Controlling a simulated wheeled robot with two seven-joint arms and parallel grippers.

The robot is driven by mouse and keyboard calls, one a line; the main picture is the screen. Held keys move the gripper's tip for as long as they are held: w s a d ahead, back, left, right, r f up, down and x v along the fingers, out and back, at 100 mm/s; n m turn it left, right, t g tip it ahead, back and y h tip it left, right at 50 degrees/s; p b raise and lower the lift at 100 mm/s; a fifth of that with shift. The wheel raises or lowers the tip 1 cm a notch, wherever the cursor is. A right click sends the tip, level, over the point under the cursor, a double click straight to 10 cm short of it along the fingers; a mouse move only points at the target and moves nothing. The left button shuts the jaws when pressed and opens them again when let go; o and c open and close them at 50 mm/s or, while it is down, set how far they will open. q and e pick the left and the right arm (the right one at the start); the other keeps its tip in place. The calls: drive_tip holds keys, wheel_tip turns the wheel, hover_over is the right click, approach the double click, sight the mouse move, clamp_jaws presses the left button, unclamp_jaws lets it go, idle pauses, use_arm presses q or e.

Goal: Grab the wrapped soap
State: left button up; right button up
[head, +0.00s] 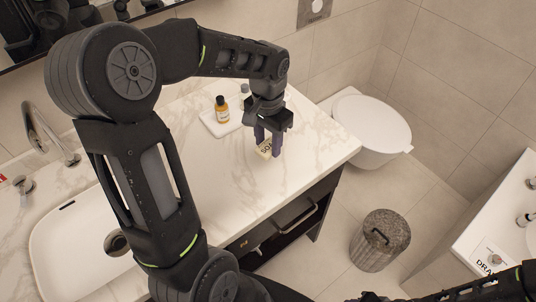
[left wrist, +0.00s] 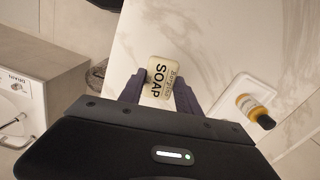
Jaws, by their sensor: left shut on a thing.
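The wrapped soap (head: 264,149) is a small pale packet, partly hidden behind the fingers in the head view. In the left wrist view the wrapped soap (left wrist: 159,78) shows the dark word SOAP and lies between the two fingertips. My left gripper (head: 268,146) points down over the marble counter and is shut on the soap; in the left wrist view the gripper (left wrist: 160,92) has a finger on each side of it. I cannot tell whether the soap touches the counter. My right gripper cannot be made out; only part of a dark arm shows at the lower right.
A white tray (head: 208,122) with an amber bottle (head: 222,109) stands just left of the gripper. A sink (head: 60,240) and faucet (head: 45,130) are at the left. A toilet (head: 372,130) and wicker bin (head: 381,240) stand right of the counter (head: 200,165).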

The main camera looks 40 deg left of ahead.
use_arm(q)
drive_tip(key=shift+r, duration=1.05)
